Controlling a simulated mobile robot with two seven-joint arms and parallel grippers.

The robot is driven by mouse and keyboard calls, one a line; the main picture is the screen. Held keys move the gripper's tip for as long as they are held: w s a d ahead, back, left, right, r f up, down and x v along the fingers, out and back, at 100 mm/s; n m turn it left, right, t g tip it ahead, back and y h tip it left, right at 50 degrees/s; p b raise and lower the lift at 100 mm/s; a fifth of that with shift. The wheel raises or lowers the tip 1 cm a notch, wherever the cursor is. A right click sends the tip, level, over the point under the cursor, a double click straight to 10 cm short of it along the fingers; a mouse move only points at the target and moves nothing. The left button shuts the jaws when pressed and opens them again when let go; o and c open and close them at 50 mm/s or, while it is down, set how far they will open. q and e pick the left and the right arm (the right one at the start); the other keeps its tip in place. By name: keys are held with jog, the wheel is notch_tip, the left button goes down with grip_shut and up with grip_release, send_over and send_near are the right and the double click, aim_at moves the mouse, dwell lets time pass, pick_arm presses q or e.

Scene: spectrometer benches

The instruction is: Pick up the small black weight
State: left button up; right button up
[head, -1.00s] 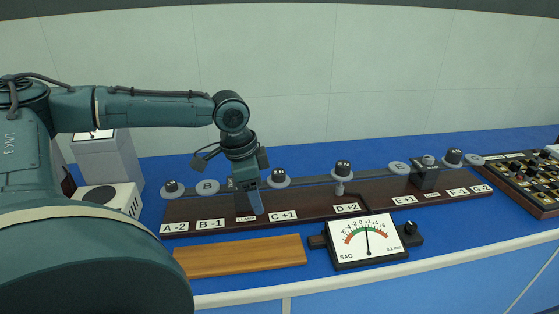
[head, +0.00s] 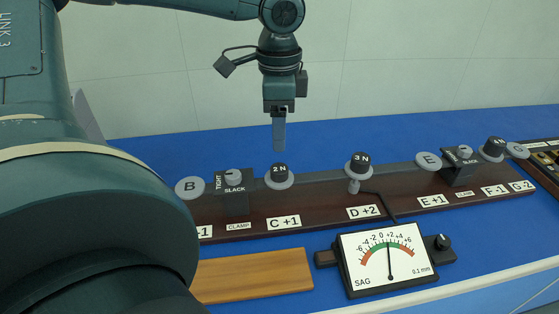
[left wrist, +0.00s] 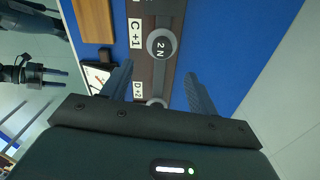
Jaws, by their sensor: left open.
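Several small black weights stand on round grey discs along the dark rail (head: 320,205). The weight marked 2 N (head: 279,173) is at C +1, and the weight marked 3 N (head: 361,159) is at D +2. Another black weight (head: 494,146) is near F -1. My left gripper (head: 279,147) points down, open and empty, just above and behind the 2 N weight without touching it. In the left wrist view the 2 N weight (left wrist: 161,44) lies beyond the spread fingertips (left wrist: 158,69). My right gripper (left wrist: 58,77) shows at that view's left edge, its two fingers apart.
Two clamps (head: 235,196) (head: 460,165) rise from the rail. A sag meter (head: 388,262) and a wooden block (head: 254,276) lie in front. A dark panel (head: 545,160) stands at the right edge. The blue bench (head: 330,140) behind the rail is clear.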

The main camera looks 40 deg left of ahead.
aim_at(279, 168)
pick_arm(q)
jog(key=f, duration=1)
jog(key=shift+w+a+b, duration=0.1)
jog(key=shift+w+b, duration=0.1)
jog(key=shift+b, duration=0.15)
jog(key=shift+c, duration=0.6)
jog(key=shift+r, duration=0.15)
jog(key=c, duration=1.2)
